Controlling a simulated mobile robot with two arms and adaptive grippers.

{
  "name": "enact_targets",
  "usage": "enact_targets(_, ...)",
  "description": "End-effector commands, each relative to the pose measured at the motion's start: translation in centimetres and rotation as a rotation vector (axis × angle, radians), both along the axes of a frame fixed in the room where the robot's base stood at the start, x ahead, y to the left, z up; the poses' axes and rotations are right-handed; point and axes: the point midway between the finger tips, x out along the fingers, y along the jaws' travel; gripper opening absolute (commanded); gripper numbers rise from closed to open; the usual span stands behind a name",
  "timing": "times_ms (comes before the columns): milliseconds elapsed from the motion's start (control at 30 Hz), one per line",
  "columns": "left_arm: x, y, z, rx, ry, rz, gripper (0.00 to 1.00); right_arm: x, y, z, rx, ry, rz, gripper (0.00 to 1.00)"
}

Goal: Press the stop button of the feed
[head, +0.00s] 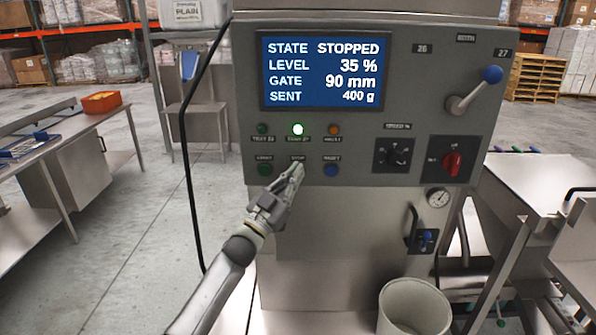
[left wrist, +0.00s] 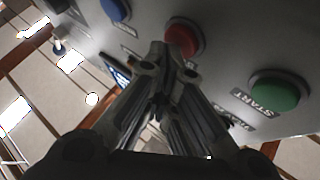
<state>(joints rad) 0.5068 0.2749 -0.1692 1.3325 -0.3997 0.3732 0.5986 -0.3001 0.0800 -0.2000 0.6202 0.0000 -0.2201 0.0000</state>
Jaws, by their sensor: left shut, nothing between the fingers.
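The grey control panel (head: 395,130) fills the middle of the head view, with a blue display (head: 325,72) reading STOPPED, level 35 %, gate 90 mm, sent 400 g. The red stop button (left wrist: 183,36) shows in the left wrist view; in the head view my fingers hide it below its STOP label. My left gripper (head: 296,170) is shut and empty, its fingertips at the stop button. I cannot tell whether they touch it. The green start button (head: 264,169) is left of the gripper and the blue reset button (head: 331,170) right of it. My right gripper is out of view.
A green lamp (head: 298,129) glows above the stop button. A blue-knobbed lever (head: 491,76) and a red rotary switch (head: 452,161) are on the panel's right. A pale bin (head: 414,305) stands below. Open floor lies to the left.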

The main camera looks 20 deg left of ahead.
Motion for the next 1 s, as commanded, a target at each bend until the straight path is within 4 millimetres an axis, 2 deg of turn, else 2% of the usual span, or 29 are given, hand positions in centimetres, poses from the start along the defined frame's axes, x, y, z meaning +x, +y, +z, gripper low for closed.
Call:
enact_targets(200,-1.1,-0.3,0.1,-0.002,0.002,0.000,0.00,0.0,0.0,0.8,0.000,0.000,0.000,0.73)
enact_targets(567,-1.4,-0.4,0.0,-0.002,0.001,-0.001,0.00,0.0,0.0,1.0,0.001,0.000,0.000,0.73)
enact_targets(1000,-5.3,-1.6,0.1,-0.001,0.002,-0.002,0.00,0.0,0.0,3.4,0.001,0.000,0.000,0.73)
